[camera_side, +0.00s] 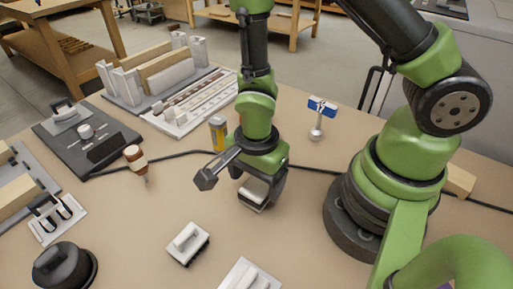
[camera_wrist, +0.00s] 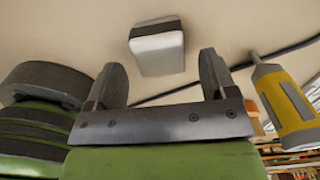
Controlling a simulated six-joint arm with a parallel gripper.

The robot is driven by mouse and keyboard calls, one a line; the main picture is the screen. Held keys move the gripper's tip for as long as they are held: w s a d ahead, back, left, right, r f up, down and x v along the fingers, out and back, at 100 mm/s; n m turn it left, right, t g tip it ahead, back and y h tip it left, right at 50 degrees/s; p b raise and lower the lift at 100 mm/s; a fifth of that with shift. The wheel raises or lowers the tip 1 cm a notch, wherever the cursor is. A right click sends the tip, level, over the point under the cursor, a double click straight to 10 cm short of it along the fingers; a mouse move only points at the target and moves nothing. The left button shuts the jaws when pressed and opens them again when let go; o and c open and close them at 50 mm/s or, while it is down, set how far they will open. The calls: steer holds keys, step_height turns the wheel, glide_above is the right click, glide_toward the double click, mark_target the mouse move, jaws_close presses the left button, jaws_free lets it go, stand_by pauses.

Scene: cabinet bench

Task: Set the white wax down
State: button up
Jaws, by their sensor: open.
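The white wax (camera_wrist: 157,50) is a pale block with a dark edge. In the wrist view it lies just beyond my fingertips, with a gap on each side. In the side view the white wax (camera_side: 254,193) shows low beneath my wrist, partly hidden by my gripper (camera_side: 260,189). It looks to be on or very near the bench; the exact contact cannot be told. My gripper (camera_wrist: 161,74) is open, with its two fingers spread apart and nothing pinched between them.
A yellow-and-grey cylinder (camera_side: 217,133) stands close behind my gripper. A black cable crosses the bench. A blue-headed tool (camera_side: 321,108) is behind right, a brown-and-white tool (camera_side: 135,160) left, and a white handled block (camera_side: 187,243) front left. Bench between these is clear.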

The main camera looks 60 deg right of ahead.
step_height(320, 180, up, 9)
step_height(320, 180, up, 10)
steer(key=n+t+y, duration=0.1)
steer(key=n+t, duration=0.2)
steer(key=n, duration=0.3)
glide_above(256, 187)
steer(key=d, duration=0.3)
steer(key=s+d+r+n+t+y, duration=0.1)
steer(key=s+d+r+n+t, duration=0.1)
steer(key=s+r+n+t, duration=0.2)
step_height(256, 187, up, 4)
steer(key=s+n, duration=0.2)
steer(key=n, duration=0.2)
steer(key=shift+d, duration=0.2)
